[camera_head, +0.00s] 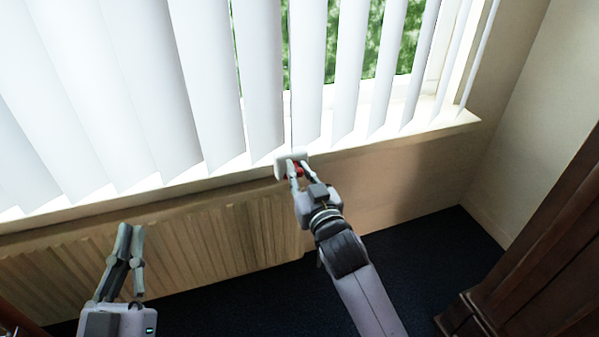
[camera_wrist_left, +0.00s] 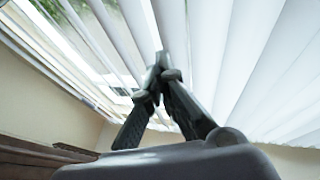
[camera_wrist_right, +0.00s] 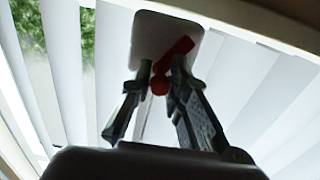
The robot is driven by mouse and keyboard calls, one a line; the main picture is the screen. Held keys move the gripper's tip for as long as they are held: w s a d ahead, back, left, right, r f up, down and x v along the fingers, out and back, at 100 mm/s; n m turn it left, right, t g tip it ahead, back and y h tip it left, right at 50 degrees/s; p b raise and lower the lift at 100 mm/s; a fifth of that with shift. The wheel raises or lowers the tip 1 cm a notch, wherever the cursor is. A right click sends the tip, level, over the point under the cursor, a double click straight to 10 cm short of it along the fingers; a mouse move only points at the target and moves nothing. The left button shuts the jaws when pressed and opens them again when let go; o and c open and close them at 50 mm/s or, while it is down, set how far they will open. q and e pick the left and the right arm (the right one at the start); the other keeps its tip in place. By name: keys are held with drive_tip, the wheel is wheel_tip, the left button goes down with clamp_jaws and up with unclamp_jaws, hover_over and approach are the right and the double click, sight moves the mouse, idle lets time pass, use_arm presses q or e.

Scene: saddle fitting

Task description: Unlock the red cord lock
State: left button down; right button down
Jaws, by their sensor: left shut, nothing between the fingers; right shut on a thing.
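The red cord lock (camera_head: 300,169) sits on a white plate (camera_head: 281,168) at the window sill's front edge, below the blinds. In the right wrist view the cord lock (camera_wrist_right: 178,52) is a slanted red lever with a round red end, on the white plate (camera_wrist_right: 150,35). A thin cord hangs below it. My right gripper (camera_head: 294,164) has its fingertips at the lock and is shut on the red part; the fingers hide some of it. My left gripper (camera_head: 130,229) is shut and empty in front of the radiator, away from the lock. It also shows in the left wrist view (camera_wrist_left: 157,72).
White vertical blinds (camera_head: 205,80) hang in front of the window over the sill (camera_head: 425,132). A ribbed radiator (camera_head: 225,240) stands under the sill. Dark wooden furniture (camera_head: 545,265) stands at the right. The dark floor (camera_head: 420,245) is clear between.

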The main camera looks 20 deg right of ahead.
use_arm(q)
drive_tip(key=shift+w, duration=0.1)
use_arm(e)
drive_tip(key=shift+a+r+n+p, duration=0.2)
drive_tip(key=shift+n+p, duration=0.4)
drive_tip(key=shift+p, duration=0.55)
drive_tip(key=shift+a+f+n+p, duration=0.1)
drive_tip(key=shift+a+n+p, duration=0.05)
drive_tip(key=shift+n+p, duration=0.45)
use_arm(q)
wheel_tip(320, 180, down, 16)
drive_tip(key=s+a+g+y, duration=0.2)
drive_tip(key=g+y, duration=0.1)
drive_tip(key=g, duration=0.6)
drive_tip(key=shift+a+r+n, duration=0.25)
drive_tip(key=shift+a+n, duration=0.05)
drive_tip(key=shift+a, duration=0.1)
use_arm(e)
drive_tip(key=c, duration=1.5)
unclamp_jaws()
drive_tip(key=s, duration=1.2)
drive_tip(key=shift+d, duration=0.2)
